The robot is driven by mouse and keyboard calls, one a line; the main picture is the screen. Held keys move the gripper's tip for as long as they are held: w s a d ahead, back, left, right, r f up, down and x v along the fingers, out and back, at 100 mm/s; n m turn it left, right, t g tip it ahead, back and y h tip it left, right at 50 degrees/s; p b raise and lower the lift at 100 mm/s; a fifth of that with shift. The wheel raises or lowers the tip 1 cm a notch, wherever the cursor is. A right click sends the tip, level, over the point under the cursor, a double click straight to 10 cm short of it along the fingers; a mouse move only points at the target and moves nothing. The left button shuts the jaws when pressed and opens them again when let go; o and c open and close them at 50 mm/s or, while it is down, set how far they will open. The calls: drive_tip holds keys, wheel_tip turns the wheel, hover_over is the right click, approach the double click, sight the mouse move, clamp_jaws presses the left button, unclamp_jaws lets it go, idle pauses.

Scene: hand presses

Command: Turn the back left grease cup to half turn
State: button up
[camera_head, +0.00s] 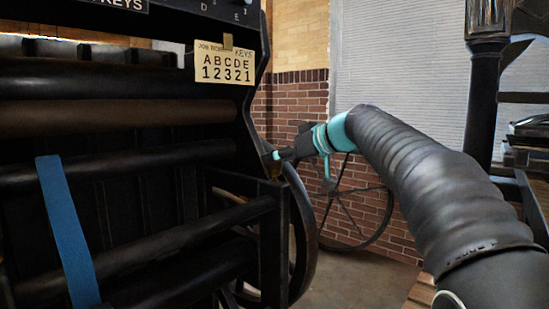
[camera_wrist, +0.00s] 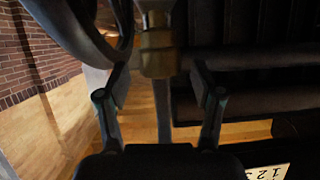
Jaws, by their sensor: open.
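A brass grease cup (camera_wrist: 157,55) shows at the top middle of the wrist view, below a pale metal fitting. My gripper (camera_wrist: 160,84) is open, with one finger on each side of the cup and a visible gap on both sides in that view. In the head view my gripper (camera_head: 277,156) is at the right end of the black press (camera_head: 120,120). The frames do not show a turn mark on the cup, and I cannot tell which of the press's cups this is.
A card with letters and numbers (camera_head: 224,68) hangs on the press above my gripper. A blue strap (camera_head: 66,230) crosses the rollers at left. A spoked wheel (camera_head: 355,205) stands behind my gripper, before a brick wall (camera_head: 300,105). A black post (camera_head: 483,100) stands at right.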

drive_tip(key=shift+x, duration=0.9)
drive_tip(key=c, duration=1.2)
drive_tip(key=shift+o, duration=0.2)
drive_tip(key=shift+f+m+t+b, duration=0.1)
drive_tip(key=shift+m+t+b, duration=0.2)
drive_tip(key=shift+b, duration=0.05)
drive_tip(key=shift+m+t+h, duration=0.5)
drive_tip(key=shift+h, duration=0.1)
drive_tip(key=o, duration=1.2)
drive_tip(key=shift+c, duration=0.2)
